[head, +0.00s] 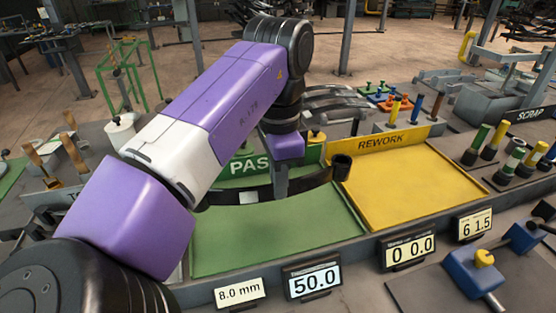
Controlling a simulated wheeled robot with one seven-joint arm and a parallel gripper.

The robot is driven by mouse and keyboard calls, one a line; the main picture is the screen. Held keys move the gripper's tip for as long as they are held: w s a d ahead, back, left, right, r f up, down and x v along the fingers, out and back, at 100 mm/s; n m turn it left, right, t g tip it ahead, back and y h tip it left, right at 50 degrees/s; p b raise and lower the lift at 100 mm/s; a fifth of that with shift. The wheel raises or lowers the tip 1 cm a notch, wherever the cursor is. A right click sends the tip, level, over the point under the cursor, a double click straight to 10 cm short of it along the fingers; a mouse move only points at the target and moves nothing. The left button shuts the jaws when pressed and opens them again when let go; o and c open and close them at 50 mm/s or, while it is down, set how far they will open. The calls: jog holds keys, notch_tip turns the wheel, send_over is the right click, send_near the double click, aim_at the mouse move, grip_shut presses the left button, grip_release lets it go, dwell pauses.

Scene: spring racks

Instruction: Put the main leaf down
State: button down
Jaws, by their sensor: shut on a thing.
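The main leaf (308,183) is a long, dark, curved strip with a rolled eye at its right end. A small pale label shows on its middle-left part. My gripper (281,186) comes down from above and is shut on the leaf near its middle. The leaf hangs over the far part of the green PASS tray (270,245), its right end near the yellow REWORK tray (395,190). My arm hides part of the PASS sign and the leaf's left end. I cannot tell whether the leaf touches the tray.
Both trays look empty apart from the leaf. Displays reading 50.0 (314,281) and 0 0.0 (409,249) stand along the front edge. Curved leaves (335,100) lie behind the PASS sign.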

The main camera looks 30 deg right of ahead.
jog(key=shift+f, duration=5.35)
jog(key=shift+f, duration=0.1)
jog(key=c, duration=1.6)
grip_release()
jog(key=shift+o, duration=0.2)
notch_tip(320, 180, up, 12)
jog(key=shift+r, duration=0.1)
jog(key=shift+s, duration=0.1)
